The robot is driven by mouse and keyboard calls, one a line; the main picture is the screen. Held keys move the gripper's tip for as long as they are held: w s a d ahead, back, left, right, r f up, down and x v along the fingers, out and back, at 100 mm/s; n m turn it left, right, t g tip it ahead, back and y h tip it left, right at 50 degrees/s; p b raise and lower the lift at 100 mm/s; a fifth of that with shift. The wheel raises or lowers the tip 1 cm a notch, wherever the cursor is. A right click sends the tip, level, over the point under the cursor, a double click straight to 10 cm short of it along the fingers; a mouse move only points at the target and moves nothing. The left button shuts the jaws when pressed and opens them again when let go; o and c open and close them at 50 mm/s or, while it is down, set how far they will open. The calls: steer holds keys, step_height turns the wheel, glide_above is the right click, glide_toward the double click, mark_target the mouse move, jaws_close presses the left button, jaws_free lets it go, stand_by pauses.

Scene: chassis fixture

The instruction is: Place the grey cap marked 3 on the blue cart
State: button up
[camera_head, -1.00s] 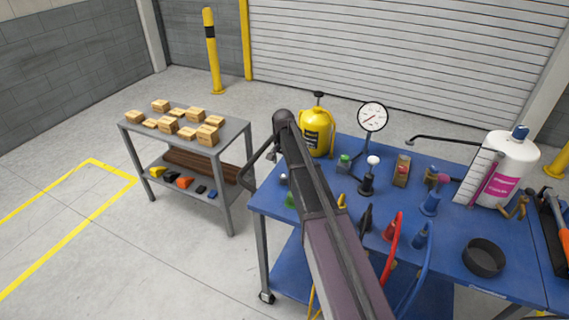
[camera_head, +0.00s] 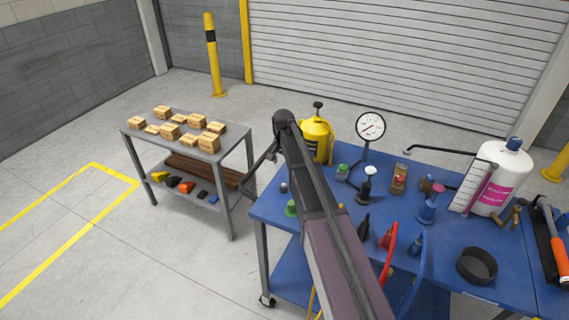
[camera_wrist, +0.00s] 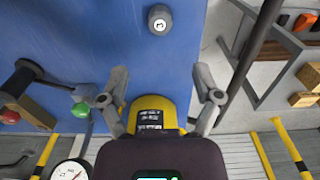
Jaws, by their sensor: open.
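The grey cap marked 3 (camera_wrist: 160,20) stands on the blue cart (camera_wrist: 100,40) near its edge in the wrist view, with its mark facing up. In the head view the small grey cap (camera_head: 283,187) is on the left part of the blue cart's top (camera_head: 335,200). My gripper (camera_wrist: 161,76) is open and empty in the wrist view, with its fingers spread apart. The cap appears above the gap between the fingertips in that picture, apart from them.
A yellow container (camera_head: 317,138) stands at the cart's back, close to my gripper in the wrist view (camera_wrist: 152,113). A green-topped piece (camera_head: 291,207), gauge (camera_head: 370,127) and white bottle (camera_head: 500,175) share the cart. A dark handle (camera_wrist: 255,50) runs beside it. A grey shelf cart (camera_head: 236,135) holds boxes.

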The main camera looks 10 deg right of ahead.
steer(key=shift+s, duration=0.1)
stand_by(0.3)
steer(key=s+n, duration=0.7)
steer(key=s, duration=2.1)
steer(key=shift+s+d, duration=0.2)
steer(key=shift+s, duration=0.2)
